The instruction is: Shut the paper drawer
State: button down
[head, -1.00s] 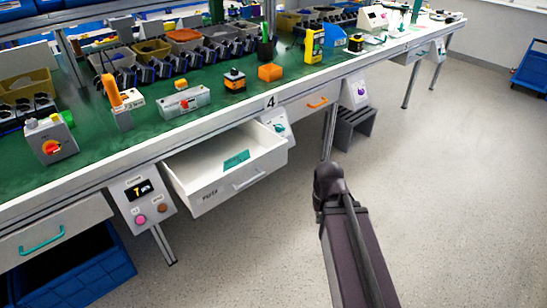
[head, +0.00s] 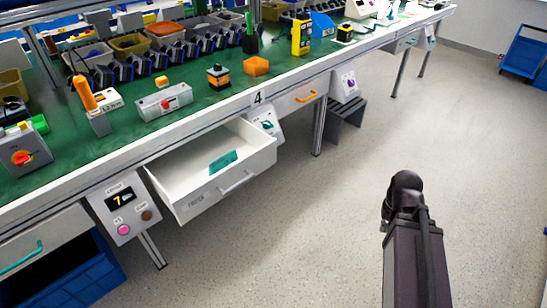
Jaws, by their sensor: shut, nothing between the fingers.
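The paper drawer (head: 215,192) is a white drawer pulled out from under the green workbench, left of the picture's middle. Its front carries dark lettering that reads PAPER and a pale bar handle (head: 237,182). A teal item (head: 222,162) shows inside it. The dark end of my arm stands at the lower right, well apart from the drawer with open floor between. No gripper fingers show in this view.
A panel with a display and buttons (head: 124,208) hangs left of the drawer, and a panel with a teal knob (head: 266,122) hangs right of it. A closed drawer with an orange handle (head: 306,96) is farther right. A bench leg (head: 151,250) stands below. The floor in front is clear.

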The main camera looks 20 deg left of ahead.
aim_at(180, 177)
jog(key=z, duration=0.95)
jog(key=k, duration=0.8)
jog(key=u, duration=3.7)
jog(key=i, duration=0.1)
jog(key=z, duration=1.95)
